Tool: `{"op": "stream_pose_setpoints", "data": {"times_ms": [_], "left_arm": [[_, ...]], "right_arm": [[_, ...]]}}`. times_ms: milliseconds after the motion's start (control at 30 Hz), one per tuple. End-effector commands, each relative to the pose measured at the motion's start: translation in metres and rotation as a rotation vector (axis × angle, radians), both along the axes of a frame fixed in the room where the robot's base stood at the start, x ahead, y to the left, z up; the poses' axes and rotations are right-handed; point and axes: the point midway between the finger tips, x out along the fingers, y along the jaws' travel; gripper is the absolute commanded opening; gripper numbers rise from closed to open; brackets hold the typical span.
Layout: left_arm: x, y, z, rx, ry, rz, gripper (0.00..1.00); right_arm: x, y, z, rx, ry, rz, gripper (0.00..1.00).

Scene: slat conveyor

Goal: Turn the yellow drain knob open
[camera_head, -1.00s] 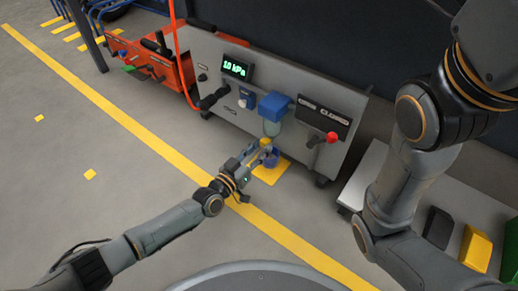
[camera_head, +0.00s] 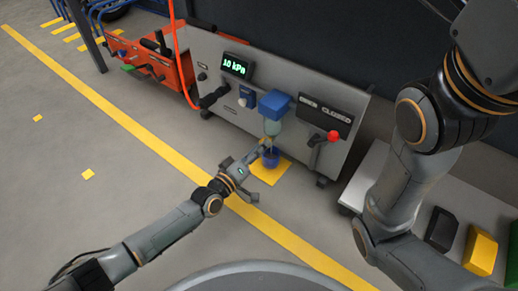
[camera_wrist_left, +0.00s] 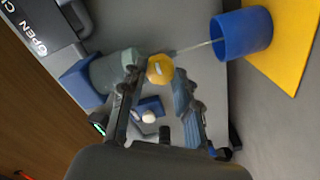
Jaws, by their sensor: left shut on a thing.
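The yellow drain knob (camera_wrist_left: 160,68) shows between the fingertips of my left gripper (camera_wrist_left: 158,80) in the left wrist view, under the clear bowl (camera_wrist_left: 118,70) of a blue-topped filter (camera_head: 275,103). My left gripper (camera_head: 265,148) is shut on the knob; in the head view it largely hides it. A thin pale stream runs from beside the knob into a blue cup (camera_wrist_left: 242,33), which also shows in the head view (camera_head: 271,162). A white mark shows on the knob face. My right gripper is out of view; only its arm shows.
The cup stands on a yellow floor patch (camera_head: 272,175). The grey panel (camera_head: 210,60) carries a display (camera_head: 237,66) reading 10 kPa and a red-knobbed lever (camera_head: 325,142). A bench with black and yellow blocks (camera_head: 481,250) stands at right.

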Motion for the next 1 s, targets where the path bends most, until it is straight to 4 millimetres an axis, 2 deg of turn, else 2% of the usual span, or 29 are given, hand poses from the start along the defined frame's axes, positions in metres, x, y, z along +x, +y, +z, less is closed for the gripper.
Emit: {"op": "stream_pose_setpoints", "data": {"times_ms": [633, 667, 733, 767, 1000], "left_arm": [[-0.0003, -0.0004, -0.0011, -0.043, 0.036, -0.001, 0.0], [-0.0003, -0.0004, -0.0011, -0.043, 0.035, -0.001, 0.35], [-0.0003, -0.0004, -0.001, -0.043, 0.035, 0.0, 0.49], [-0.0003, -0.0004, -0.001, -0.043, 0.035, 0.0, 0.54], [-0.0001, -0.0002, -0.0004, -0.042, 0.032, 0.0, 0.54]], "right_arm": [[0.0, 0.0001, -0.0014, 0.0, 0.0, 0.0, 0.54], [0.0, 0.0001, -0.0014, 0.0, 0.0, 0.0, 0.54], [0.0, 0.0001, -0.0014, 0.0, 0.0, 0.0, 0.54], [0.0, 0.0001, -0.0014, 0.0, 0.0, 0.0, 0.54], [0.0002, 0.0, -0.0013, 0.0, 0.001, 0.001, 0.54]]}}
